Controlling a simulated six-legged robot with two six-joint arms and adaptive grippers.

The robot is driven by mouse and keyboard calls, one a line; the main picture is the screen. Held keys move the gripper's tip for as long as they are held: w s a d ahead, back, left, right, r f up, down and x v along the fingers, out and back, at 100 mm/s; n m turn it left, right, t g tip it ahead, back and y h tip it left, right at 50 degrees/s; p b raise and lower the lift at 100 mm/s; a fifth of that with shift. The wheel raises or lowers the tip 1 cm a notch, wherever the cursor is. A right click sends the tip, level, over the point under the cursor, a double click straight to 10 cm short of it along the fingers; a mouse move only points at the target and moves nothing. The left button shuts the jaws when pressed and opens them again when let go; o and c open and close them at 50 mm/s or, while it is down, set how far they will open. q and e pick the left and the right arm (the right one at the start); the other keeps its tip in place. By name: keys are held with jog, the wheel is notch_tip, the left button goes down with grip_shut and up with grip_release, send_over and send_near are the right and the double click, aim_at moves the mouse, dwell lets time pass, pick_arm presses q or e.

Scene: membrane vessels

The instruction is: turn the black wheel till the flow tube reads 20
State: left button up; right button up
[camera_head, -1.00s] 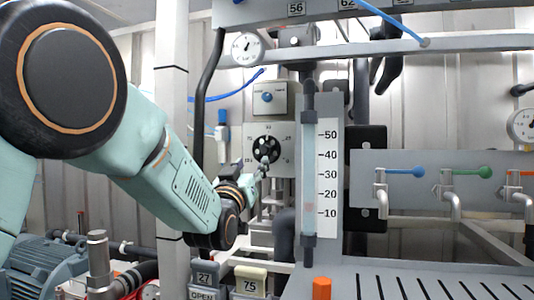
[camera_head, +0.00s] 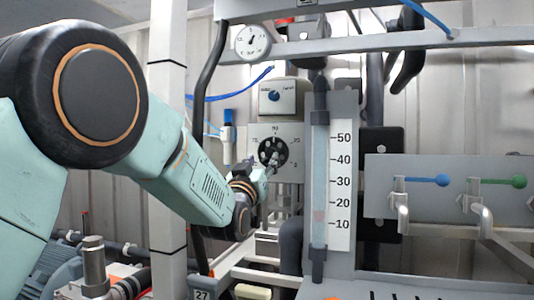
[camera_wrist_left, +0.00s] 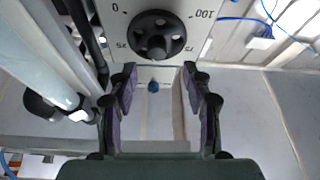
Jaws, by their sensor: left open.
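The black wheel (camera_head: 272,152) sits on a pale panel with a printed scale, left of the flow tube. In the left wrist view the wheel (camera_wrist_left: 157,35) shows spokes and a central hub. The flow tube (camera_head: 320,180) is upright and clear, beside a white scale (camera_head: 341,180). A faint pinkish float (camera_head: 319,216) stands between the 10 and 20 marks. My right gripper is not seen.
A box with a blue knob (camera_head: 274,96) is above the wheel panel. A pressure gauge (camera_head: 252,40) hangs at upper left. Taps with a blue handle (camera_head: 441,180) and a green handle (camera_head: 518,181) are at right. A white post (camera_head: 167,150) stands beside my left arm.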

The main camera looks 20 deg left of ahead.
aim_at(270, 155)
pick_arm(q)
jog(key=w, duration=0.2)
jog(key=w+r, duration=0.1)
jog(key=w, duration=0.1)
jog(key=shift+d+p, duration=0.4)
jog(key=shift+w, duration=0.3)
jog(key=shift+a+r, duration=0.35)
jog(key=shift+a, duration=0.05)
jog(key=shift+w+d+f, duration=0.1)
jog(key=shift+w+d, duration=0.1)
jog(key=shift+d, duration=0.1)
jog(key=shift+c, duration=0.2)
jog(key=shift+w, duration=0.1)
jog(key=shift+c, duration=0.8)
jog(key=shift+s+a, duration=0.2)
jog(key=shift+s, duration=0.05)
jog(key=c, duration=0.4)
jog(key=shift+d, duration=0.1)
grip_shut()
